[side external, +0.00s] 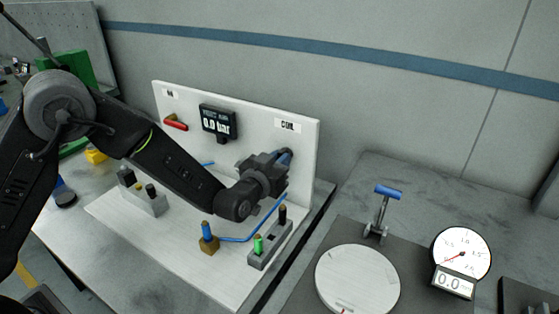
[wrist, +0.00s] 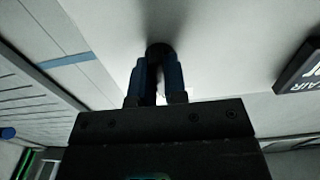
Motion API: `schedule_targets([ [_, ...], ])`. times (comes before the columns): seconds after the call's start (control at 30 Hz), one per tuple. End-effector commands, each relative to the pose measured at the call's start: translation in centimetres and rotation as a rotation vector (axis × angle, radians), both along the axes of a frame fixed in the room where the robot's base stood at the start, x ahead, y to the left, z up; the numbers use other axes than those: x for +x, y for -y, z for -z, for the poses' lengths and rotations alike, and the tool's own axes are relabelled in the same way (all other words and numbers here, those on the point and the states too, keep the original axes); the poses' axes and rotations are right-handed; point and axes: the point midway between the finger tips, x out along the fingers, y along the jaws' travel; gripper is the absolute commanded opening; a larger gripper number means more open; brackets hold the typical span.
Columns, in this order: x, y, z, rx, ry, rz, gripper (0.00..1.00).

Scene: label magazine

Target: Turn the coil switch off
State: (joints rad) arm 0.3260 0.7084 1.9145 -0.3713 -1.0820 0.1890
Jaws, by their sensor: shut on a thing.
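The coil switch (wrist: 158,49) is a dark round knob on the white upright panel (side external: 262,118), below the COIL label (side external: 288,125). In the side view my gripper (side external: 284,157) reaches the panel there and hides most of the switch. In the wrist view the two blue fingers of my gripper (wrist: 155,78) stand on either side of the knob, shut on it. The switch's turn position cannot be made out.
On the panel are a red handle (side external: 176,123) and a display (side external: 218,122) reading 0.0 bar. Blue tubing, a brass fitting (side external: 208,242) and a grey block (side external: 268,246) with pegs sit below my arm. A round dial gauge (side external: 462,251) stands at right.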

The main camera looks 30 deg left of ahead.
Motion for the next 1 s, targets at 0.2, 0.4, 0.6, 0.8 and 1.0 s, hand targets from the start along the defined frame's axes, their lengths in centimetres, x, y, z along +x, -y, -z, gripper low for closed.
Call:
schedule_targets([
  [0.2,-0.02,0.01,0.02,-0.025,-0.001,0.000,0.00],
  [0.4,-0.02,0.01,0.02,-0.027,-0.001,0.000,0.00],
  [0.6,-0.02,0.01,0.02,-0.027,-0.001,0.000,0.20],
  [0.8,-0.01,0.01,0.01,-0.025,-0.001,0.000,0.38],
  [1.0,-0.02,0.01,0.01,-0.024,0.000,0.000,0.38],
])
